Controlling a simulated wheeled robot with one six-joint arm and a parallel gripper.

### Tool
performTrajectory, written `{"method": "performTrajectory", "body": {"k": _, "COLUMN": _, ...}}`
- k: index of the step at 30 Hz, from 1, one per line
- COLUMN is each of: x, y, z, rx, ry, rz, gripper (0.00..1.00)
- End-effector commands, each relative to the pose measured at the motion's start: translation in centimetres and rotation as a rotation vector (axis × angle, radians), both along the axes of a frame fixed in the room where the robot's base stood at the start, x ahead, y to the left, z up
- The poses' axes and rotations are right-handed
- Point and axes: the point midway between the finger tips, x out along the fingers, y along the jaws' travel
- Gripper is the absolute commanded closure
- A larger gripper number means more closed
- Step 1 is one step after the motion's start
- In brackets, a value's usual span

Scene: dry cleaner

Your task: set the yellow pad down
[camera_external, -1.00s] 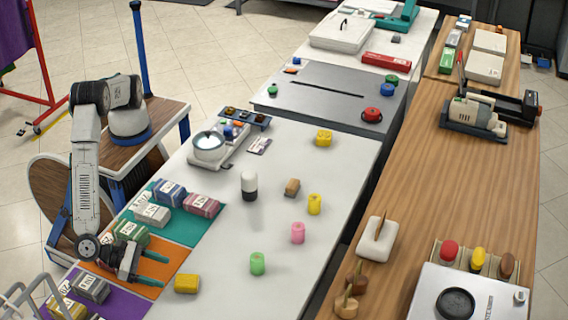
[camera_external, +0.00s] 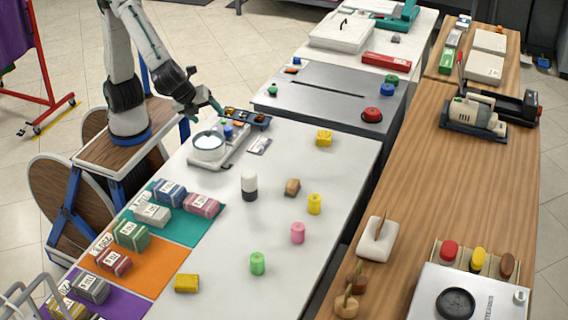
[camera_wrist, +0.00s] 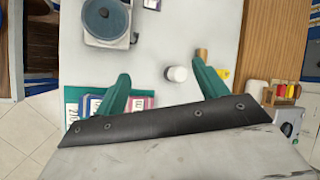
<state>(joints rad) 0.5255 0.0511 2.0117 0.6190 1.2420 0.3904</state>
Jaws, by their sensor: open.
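Another yellow block (camera_external: 324,138) lies at the table's far right. I cannot tell which is the yellow pad. My gripper (camera_external: 216,105) is up above the far left of the table, near the scale, away from both blocks. A yellow thing (camera_wrist: 223,73) shows partly behind the right finger there.
The scale with a round pan (camera_external: 208,146) stands below my gripper. A white-and-black bottle (camera_external: 249,186), brown block (camera_external: 292,187), yellow spool (camera_external: 314,204), pink spool (camera_external: 298,233) and green spool (camera_external: 257,264) stand mid-table. Labelled blocks sit on the teal (camera_external: 186,230) and orange (camera_external: 155,273) mats.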

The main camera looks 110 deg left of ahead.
Motion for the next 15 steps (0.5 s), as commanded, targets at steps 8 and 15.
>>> {"method": "performTrajectory", "body": {"k": 8, "x": -12.5, "y": 10.2, "z": 2.0, "rx": -0.316, "ry": -0.096, "rz": 0.525, "gripper": 0.28}}
{"method": "performTrajectory", "body": {"k": 15, "x": -21.9, "y": 12.7, "z": 0.4, "rx": -0.558, "ry": -0.181, "rz": 0.916, "gripper": 0.28}}
